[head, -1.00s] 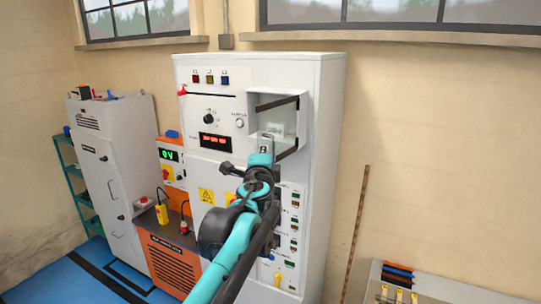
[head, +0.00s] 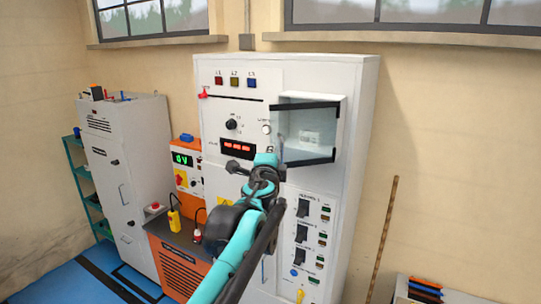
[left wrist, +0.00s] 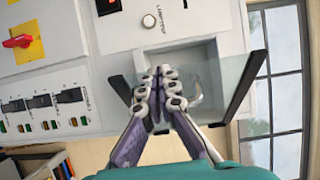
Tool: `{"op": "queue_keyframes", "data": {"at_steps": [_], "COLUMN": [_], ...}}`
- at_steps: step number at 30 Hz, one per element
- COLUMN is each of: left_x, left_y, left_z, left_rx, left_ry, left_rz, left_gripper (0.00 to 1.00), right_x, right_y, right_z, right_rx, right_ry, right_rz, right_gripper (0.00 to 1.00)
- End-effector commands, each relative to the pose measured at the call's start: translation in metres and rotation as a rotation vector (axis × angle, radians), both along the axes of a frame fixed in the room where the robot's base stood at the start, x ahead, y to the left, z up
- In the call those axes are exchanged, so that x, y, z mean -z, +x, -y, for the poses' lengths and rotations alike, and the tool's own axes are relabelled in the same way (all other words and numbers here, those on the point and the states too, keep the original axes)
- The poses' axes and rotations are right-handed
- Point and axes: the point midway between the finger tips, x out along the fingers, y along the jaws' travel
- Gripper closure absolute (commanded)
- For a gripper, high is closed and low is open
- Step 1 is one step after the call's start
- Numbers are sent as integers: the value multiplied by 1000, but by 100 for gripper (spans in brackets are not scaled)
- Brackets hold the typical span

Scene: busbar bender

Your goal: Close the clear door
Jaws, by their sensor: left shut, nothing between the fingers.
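The clear door (head: 318,143) is a see-through pane with dark top and bottom edges, on a white box at the cabinet's upper right. It looks ajar, with its left edge standing off the box and its right side at the hinge. It also shows in the left wrist view (left wrist: 218,85) with its dark edges spreading apart. My left gripper (head: 267,159) is shut and empty, near the door's lower left. In the left wrist view its fingers (left wrist: 160,85) overlap the pane; I cannot tell whether they touch it. A curved grey handle (left wrist: 195,97) shows beside them. My right gripper is out of view.
The white cabinet (head: 355,110) carries a knob (head: 231,124), a red display (head: 238,148) and black switches (head: 302,208). An orange unit (head: 180,265) and a grey cabinet (head: 135,130) stand to the left.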

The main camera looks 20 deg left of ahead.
Motion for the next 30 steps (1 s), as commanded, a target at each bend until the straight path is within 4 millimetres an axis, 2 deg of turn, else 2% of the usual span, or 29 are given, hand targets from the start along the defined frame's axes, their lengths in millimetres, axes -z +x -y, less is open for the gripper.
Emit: {"op": "queue_keyframes", "data": {"at_steps": [16, 30], "left_x": [-1, -1], "left_y": [36, 66], "left_z": [-33, -50], "left_rx": [15, 238], "left_ry": [1, 1], "left_rz": [3, 4], "left_gripper": [100, 100], "right_x": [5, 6], "right_y": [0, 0], "right_z": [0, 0], "right_rx": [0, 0], "right_ry": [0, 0], "right_rz": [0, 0], "right_gripper": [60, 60]}}
